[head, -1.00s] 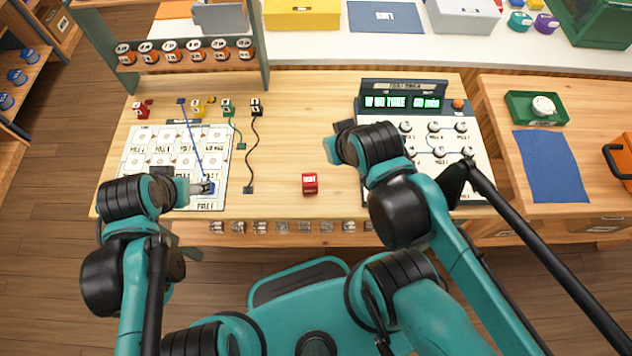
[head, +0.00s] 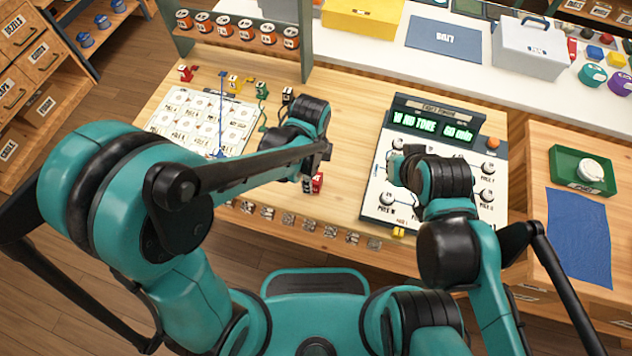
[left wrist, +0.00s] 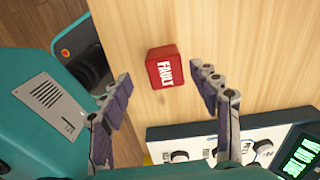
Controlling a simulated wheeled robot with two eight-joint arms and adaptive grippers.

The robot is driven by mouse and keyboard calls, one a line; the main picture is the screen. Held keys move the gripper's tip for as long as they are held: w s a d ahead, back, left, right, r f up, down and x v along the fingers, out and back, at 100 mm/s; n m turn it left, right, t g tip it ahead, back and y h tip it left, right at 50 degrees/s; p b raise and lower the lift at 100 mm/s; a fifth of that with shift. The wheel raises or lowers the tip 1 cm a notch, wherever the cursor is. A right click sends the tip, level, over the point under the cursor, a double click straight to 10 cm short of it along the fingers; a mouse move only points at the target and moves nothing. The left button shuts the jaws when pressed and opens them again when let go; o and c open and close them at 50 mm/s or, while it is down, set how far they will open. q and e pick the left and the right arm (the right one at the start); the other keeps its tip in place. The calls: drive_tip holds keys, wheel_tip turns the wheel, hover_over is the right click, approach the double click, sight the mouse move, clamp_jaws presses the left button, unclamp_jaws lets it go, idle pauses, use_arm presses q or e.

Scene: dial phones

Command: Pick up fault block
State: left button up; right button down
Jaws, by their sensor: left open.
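The red fault block (head: 317,183) sits on the wooden table, left of the panel with the green display. In the left wrist view the fault block (left wrist: 165,68) shows its white FAULT lettering. My left gripper (left wrist: 160,72) is open, with one finger on each side of the block and a visible gap on both sides. In the head view my left gripper (head: 308,182) is at the block, partly hidden by my own arm. My right gripper (head: 396,160) is over the left part of the panel; its fingers are not clear.
The dial panel (head: 378,205) with its green display (head: 432,128) stands right of the block. A small yellow block (head: 398,232) is at the panel's front edge. A white card sheet (head: 185,120) and small coloured clips lie to the left. Bare table surrounds the fault block.

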sight(314, 177)
use_arm(q)
drive_tip(key=f+b, duration=0.1)
drive_tip(key=f, duration=0.2)
drive_tip(key=f+b, duration=0.1)
drive_tip(key=f, duration=0.1)
drive_tip(key=shift+w+d+f+b, duration=0.15)
drive_tip(key=shift+w+d+b, duration=0.1)
drive_tip(key=shift+w+b, duration=0.05)
drive_tip(key=c, duration=1.3)
drive_tip(key=shift+r, duration=0.2)
